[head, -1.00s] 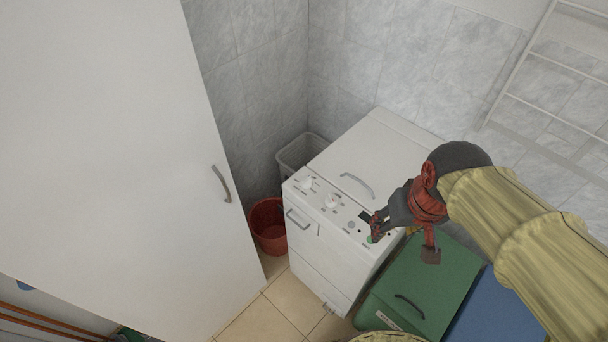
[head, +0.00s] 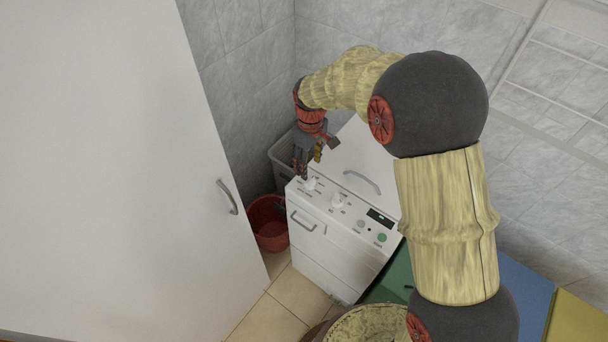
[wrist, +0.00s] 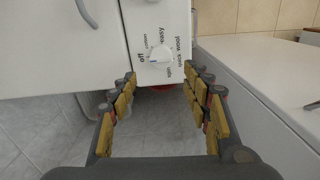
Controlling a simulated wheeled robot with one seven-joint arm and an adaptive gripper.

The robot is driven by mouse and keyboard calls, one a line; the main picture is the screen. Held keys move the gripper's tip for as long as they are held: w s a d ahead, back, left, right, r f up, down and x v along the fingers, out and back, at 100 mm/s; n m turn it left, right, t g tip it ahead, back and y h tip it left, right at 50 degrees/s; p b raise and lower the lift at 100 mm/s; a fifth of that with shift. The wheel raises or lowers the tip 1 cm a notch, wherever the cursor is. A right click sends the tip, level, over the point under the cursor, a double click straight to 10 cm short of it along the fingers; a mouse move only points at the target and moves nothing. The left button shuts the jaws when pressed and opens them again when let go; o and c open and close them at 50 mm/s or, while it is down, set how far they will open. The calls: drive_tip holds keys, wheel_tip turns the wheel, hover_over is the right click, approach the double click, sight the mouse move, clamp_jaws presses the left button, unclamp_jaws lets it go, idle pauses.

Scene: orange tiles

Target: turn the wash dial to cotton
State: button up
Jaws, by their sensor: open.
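The white washer's control panel (head: 350,220) carries two white dials. The wash dial (wrist: 160,57) is near the panel's left end in the head view (head: 311,184). In the wrist view it has printed labels around it, including "off"; its mark seems to point towards the "off" side, but is too small to be sure. My gripper (wrist: 161,77) is open and empty, its fingers spread on either side below the dial in the wrist view. In the head view my gripper (head: 302,172) hangs by the dial, fingers downward; I cannot tell whether it touches.
The second dial (head: 337,202), a dark display (head: 380,217) and a green button (head: 381,238) lie to the right. A lid handle (head: 362,182) stands on top. A red bucket (head: 268,224) and a grey basket (head: 284,156) are left of the washer. A tall white cabinet (head: 110,170) stands far left.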

sight(310, 180)
drive_tip(key=shift+s+d+f+n, duration=0.2)
drive_tip(key=shift+s+d+n, duration=0.05)
drive_tip(key=shift+s+n, duration=0.15)
wheel_tip(310, 180, down, 8)
drive_tip(key=shift+w+r+b, duration=0.1)
drive_tip(key=shift+r+b, duration=0.15)
drive_tip(key=shift+b, duration=0.4)
drive_tip(key=shift+c, duration=0.7)
drive_tip(key=c, duration=1)
